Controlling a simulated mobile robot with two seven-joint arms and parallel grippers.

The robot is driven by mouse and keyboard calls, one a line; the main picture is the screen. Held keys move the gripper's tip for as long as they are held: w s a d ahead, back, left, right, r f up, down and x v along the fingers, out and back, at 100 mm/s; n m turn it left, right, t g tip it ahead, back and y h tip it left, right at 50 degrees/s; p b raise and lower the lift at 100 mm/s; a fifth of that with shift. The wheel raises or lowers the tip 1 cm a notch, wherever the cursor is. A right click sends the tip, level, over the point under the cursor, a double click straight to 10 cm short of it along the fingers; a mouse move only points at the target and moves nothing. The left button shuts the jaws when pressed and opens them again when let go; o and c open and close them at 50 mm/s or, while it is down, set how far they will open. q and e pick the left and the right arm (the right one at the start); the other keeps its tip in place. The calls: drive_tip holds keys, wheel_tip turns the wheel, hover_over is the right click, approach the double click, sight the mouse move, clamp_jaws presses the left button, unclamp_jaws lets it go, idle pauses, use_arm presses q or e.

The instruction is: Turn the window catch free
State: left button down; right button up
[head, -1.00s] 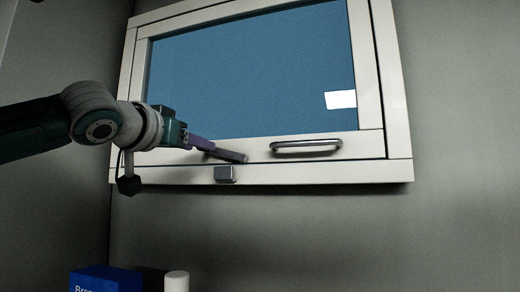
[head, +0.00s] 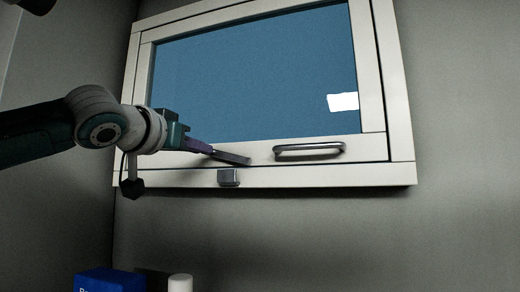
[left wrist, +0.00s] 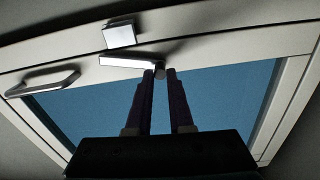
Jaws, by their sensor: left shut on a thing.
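The window (head: 255,75) is a white-framed blue pane on the wall, and it looks shut. Its catch (head: 235,158) is a grey metal lever on the lower sash rail, slanting slightly down to the right in the head view. The lever's free end lies above and apart from a small grey keeper block (head: 228,177) on the lower frame. My right gripper is out of view.
A curved metal pull handle (head: 308,150) sits on the lower rail, right of the catch. Below the window are a blue box (head: 108,280) and a white cylinder (head: 180,283), both cut off by the picture edge. The wall right of the window is bare.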

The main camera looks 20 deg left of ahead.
use_arm(q)
drive_tip(key=n+b, duration=0.1)
drive_tip(key=f+n+b, duration=0.1)
drive_tip(key=n, duration=0.1)
drive_tip(key=shift+a+f+b, duration=0.15)
drive_tip(key=shift+f+b, duration=0.1)
drive_tip(key=shift+b, duration=0.05)
drive_tip(key=c, duration=0.8)
unclamp_jaws()
drive_tip(key=shift+w, duration=0.1)
drive_tip(key=shift+r, duration=0.1)
